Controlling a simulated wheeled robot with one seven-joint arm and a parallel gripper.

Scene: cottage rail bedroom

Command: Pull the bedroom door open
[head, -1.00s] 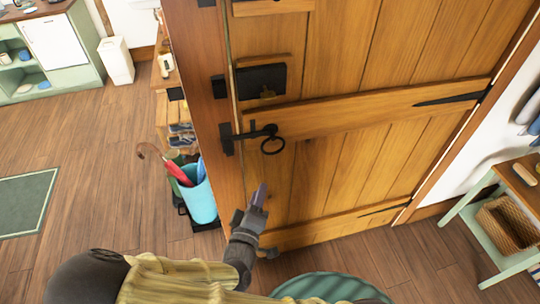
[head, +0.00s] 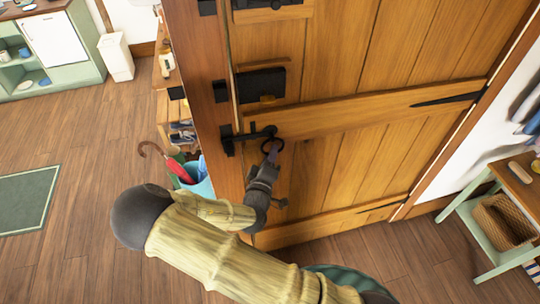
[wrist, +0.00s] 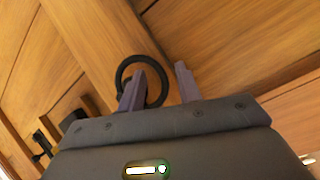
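The wooden plank door (head: 345,155) stands upright, its left edge close against the wooden frame post (head: 205,110); I see no clear gap there. A black iron ring handle (head: 264,147) hangs from a latch bar (head: 245,134) near that edge. My gripper (head: 272,154) is at the ring, low in front of the door. In the wrist view my gripper's two purple fingers (wrist: 158,82) are apart. The left finger overlaps the ring (wrist: 141,56), and the ring's right side lies between the fingers. I cannot tell whether the finger passes through the ring.
A black lock box (head: 262,83) sits above the latch. Left of the post are a blue bin (head: 203,187) with a red umbrella (head: 181,172) and a wooden shelf (head: 166,103). A green side table (head: 480,205) stands at right. A round teal thing (head: 335,275) is below my arm.

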